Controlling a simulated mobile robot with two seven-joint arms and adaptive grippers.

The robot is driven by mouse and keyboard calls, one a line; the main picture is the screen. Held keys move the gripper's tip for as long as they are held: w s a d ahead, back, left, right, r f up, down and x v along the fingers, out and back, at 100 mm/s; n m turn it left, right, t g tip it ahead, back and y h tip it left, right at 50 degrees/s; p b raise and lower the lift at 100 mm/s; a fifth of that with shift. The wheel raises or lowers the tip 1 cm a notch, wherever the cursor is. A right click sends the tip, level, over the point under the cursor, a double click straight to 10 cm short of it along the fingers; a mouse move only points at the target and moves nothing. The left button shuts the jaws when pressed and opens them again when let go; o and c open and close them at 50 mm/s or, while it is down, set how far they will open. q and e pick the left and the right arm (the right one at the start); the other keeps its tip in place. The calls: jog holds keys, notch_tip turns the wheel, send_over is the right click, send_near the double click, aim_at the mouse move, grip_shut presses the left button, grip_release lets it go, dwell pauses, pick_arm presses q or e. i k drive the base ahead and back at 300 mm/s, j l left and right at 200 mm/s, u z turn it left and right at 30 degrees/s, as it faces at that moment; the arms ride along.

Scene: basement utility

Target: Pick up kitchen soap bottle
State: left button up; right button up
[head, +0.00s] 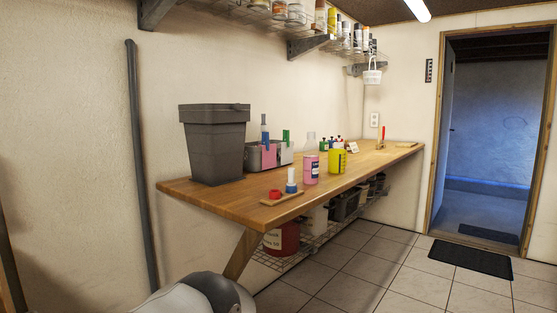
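I cannot tell for sure which item is the kitchen soap bottle. Several bottles stand on the wooden worktop (235,192) along the wall. A grey caddy (253,159) holds bottles, one with a blue top (264,122) and one with a green top (286,137). A pink container with a pale label (311,170) stands near the front edge, with a clear bottle (311,142) behind it. A small white-and-blue item (291,181) stands on a little wooden board nearby. Neither of my grippers is in view.
A tall grey bin (214,145) stands at the worktop's near end. A yellow jug (337,161) is right of the pink container. Wire shelves hang above and below the worktop. The tiled floor (350,265) is clear up to a dark mat (470,259) by the doorway.

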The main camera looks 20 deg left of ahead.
aim_at(311, 154)
jog(key=i+l+u, duration=0.2)
jog(key=i+u, duration=0.15)
jog(key=i, duration=0.15)
jog(key=i+l+u, duration=0.35)
jog(key=i, duration=0.15)
jog(key=i+l+u, duration=0.3)
jog(key=i+l, duration=0.1)
jog(key=i, duration=0.05)
